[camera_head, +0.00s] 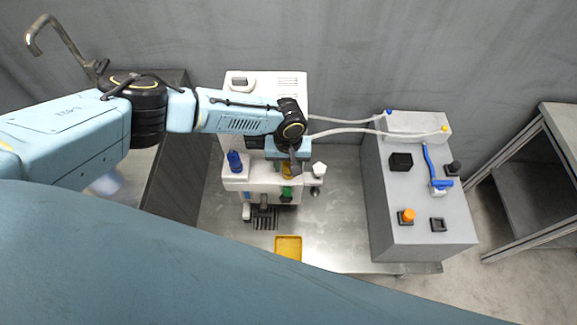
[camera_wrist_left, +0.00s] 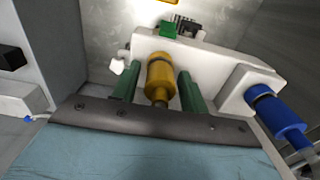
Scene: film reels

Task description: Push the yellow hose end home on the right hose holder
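The yellow hose end (camera_wrist_left: 160,78) stands at the white holder block (camera_wrist_left: 212,62) on the front of the white machine (camera_head: 262,181). In the head view only a bit of the yellow hose end (camera_head: 288,171) shows beneath my left gripper (camera_head: 290,166). In the left wrist view the two green fingers of my left gripper (camera_wrist_left: 157,88) stand either side of it, with narrow gaps visible, wider on the left. How deep it sits in the right hose holder is hidden. My right gripper is not in view.
A blue hose end (camera_head: 235,161) stands in the left holder. A white knob (camera_head: 319,170) and a green part (camera_head: 287,193) are close by. Pale hoses run to a grey box (camera_head: 417,218) on the right. A yellow tray (camera_head: 288,246) lies in front.

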